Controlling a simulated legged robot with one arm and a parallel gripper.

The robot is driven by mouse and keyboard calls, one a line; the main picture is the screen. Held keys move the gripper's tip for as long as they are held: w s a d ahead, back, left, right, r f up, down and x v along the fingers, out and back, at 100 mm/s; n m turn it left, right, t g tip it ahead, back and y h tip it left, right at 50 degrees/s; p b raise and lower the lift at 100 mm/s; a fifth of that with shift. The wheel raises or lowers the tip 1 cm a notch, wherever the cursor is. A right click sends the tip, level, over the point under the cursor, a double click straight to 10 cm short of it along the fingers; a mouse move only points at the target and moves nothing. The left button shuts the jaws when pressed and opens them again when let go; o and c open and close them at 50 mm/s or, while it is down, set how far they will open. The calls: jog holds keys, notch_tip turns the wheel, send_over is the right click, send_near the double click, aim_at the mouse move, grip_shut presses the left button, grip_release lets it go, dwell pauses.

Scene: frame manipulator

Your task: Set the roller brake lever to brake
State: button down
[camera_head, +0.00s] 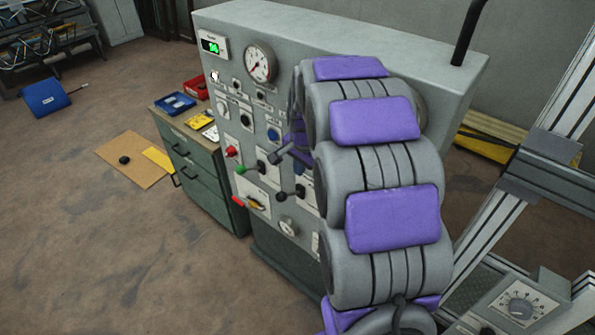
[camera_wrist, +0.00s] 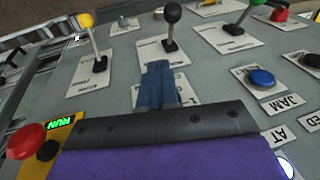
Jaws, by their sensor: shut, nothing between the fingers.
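In the wrist view my gripper (camera_wrist: 158,72) shows as two blue fingers pressed together, empty, pointing at the grey control panel (camera_wrist: 120,98). A black-knobbed lever (camera_wrist: 172,28) stands just beyond the fingertips, slightly right. A yellow-knobbed lever (camera_wrist: 94,42) stands to the left, and a green-knobbed lever (camera_wrist: 243,12) to the upper right. Each rises from a white plate. The plate lettering is too small to read, so I cannot tell which is the roller brake lever.
In the wrist view a red button (camera_wrist: 26,140) is at lower left and a blue button (camera_wrist: 262,78) at right. In the head view a gauge (camera_head: 260,63) tops the panel, a green drawer cabinet (camera_head: 205,180) stands left of it, and an aluminium frame (camera_head: 540,145) stands at right.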

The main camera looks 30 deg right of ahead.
jog(key=b, duration=0.1)
send_over(287, 196)
jog(key=s+d, duration=0.2)
jog(key=s, duration=0.1)
notch_tip(287, 196, down, 9)
jog(key=shift+w+a+f, duration=1)
jog(key=shift+a+f, duration=0.15)
jog(key=shift+f, duration=0.05)
jog(key=shift+f, duration=0.1)
